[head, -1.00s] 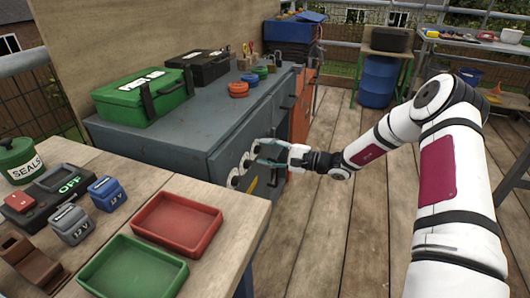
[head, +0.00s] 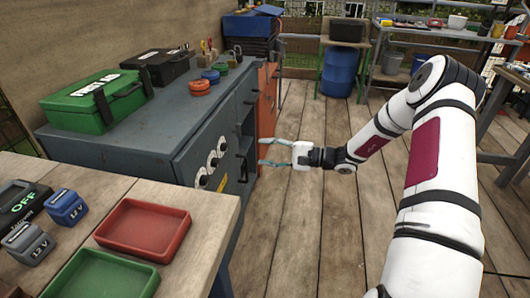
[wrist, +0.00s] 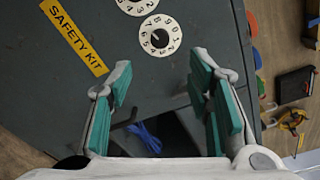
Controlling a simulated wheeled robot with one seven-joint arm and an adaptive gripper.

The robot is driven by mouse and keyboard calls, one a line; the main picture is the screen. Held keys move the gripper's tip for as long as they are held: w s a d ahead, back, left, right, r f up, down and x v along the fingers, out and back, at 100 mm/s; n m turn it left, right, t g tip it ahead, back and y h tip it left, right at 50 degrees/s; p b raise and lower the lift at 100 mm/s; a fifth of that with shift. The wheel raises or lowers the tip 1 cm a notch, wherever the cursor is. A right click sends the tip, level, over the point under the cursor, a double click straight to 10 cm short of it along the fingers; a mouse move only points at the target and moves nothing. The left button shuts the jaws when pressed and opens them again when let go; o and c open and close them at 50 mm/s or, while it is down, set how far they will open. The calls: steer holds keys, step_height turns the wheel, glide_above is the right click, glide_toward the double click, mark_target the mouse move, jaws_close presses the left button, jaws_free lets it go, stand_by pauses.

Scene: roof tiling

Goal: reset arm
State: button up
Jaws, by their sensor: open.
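My gripper (head: 264,152) is open and empty in the head view. It hangs over the plank floor, just right of the grey cabinet (head: 190,160). In the wrist view my gripper (wrist: 163,75) shows its two teal-padded fingers spread wide. Between and beyond them is the cabinet front, with white number dials (wrist: 158,36) and a yellow SAFETY KIT label (wrist: 74,38). Lower between the fingers is a dark opening with a blue cord-like thing (wrist: 145,138) in it. The dials (head: 212,160) also show in the head view, left of the gripper.
A wooden table (head: 205,220) at front left holds a red tray (head: 145,229), a green tray (head: 105,278) and 12V blocks. A green first aid box (head: 97,100) and a black case (head: 158,67) stand on the cabinet. A blue barrel (head: 338,72) stands behind. The middle floor is clear.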

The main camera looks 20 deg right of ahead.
steer(key=s+a+r+n+g+h, duration=0.2)
steer(key=s+a+r+n+g, duration=0.35)
steer(key=s+a+r, duration=0.35)
steer(key=s+a+r+n+g+h, duration=0.35)
steer(key=s+a+r+g, duration=0.3)
steer(key=s, duration=0.55)
steer(key=s+d+r+n+t+h, duration=0.1)
steer(key=s+d+h, duration=0.15)
steer(key=s, duration=0.55)
steer(key=s+d+r+n+h, duration=0.1)
steer(key=s+n+h, duration=0.15)
steer(key=s, duration=0.65)
steer(key=s+d+r+t+h, duration=0.1)
steer(key=s+d+r+h, duration=0.15)
steer(key=s, duration=0.55)
step_height(320, 180, up, 26)
steer(key=t+p, duration=0.3)
steer(key=p, duration=2.1)
steer(key=shift+w+d+f+t+h+p, duration=0.15)
steer(key=shift+f+t+h+p, duration=0.1)
steer(key=shift+t+h+p, duration=0.15)
